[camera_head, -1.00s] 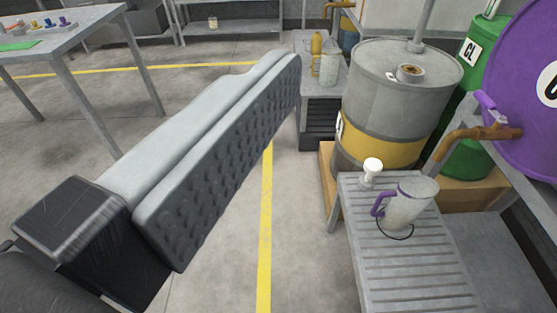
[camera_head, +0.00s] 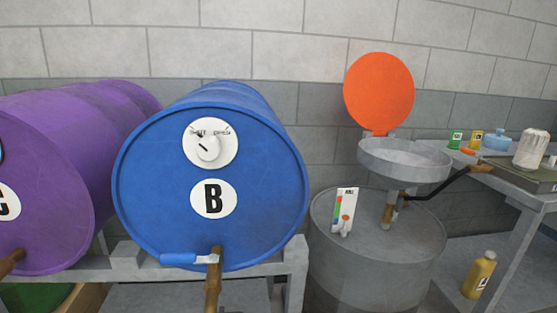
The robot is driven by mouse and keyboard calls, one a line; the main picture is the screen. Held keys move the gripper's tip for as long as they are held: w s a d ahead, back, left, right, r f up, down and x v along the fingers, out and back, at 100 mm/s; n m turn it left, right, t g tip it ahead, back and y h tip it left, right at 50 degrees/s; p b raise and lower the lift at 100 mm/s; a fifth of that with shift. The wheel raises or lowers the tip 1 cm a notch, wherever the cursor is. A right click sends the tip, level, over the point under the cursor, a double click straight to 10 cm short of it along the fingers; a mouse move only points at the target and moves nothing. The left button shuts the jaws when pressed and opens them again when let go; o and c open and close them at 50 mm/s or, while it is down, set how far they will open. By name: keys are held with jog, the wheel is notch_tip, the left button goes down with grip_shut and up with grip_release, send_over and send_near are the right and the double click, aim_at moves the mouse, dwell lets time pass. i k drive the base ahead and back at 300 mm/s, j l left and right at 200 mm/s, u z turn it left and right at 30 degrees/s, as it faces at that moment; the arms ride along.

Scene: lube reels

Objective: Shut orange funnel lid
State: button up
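The orange funnel lid (camera_head: 379,92) is a round disc standing upright, open, at the back of the grey funnel (camera_head: 404,163). The funnel is a wide, shallow grey bowl. It sits above a grey drum (camera_head: 377,255), right of the middle of the view, with a brass fitting between them. A small white card or box with coloured marks (camera_head: 345,208) stands on the drum top, left of the fitting. My gripper is not in the view now.
A blue drum marked B (camera_head: 285,180) lies on a rack at left, its tap (camera_head: 214,280) jutting forward. A purple drum (camera_head: 60,225) lies beside it. At right a grey table (camera_head: 522,179) holds several containers. A yellow bottle (camera_head: 479,275) stands below it. A block wall is behind.

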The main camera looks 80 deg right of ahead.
aim_at(378, 89)
jog(key=z, duration=2.85)
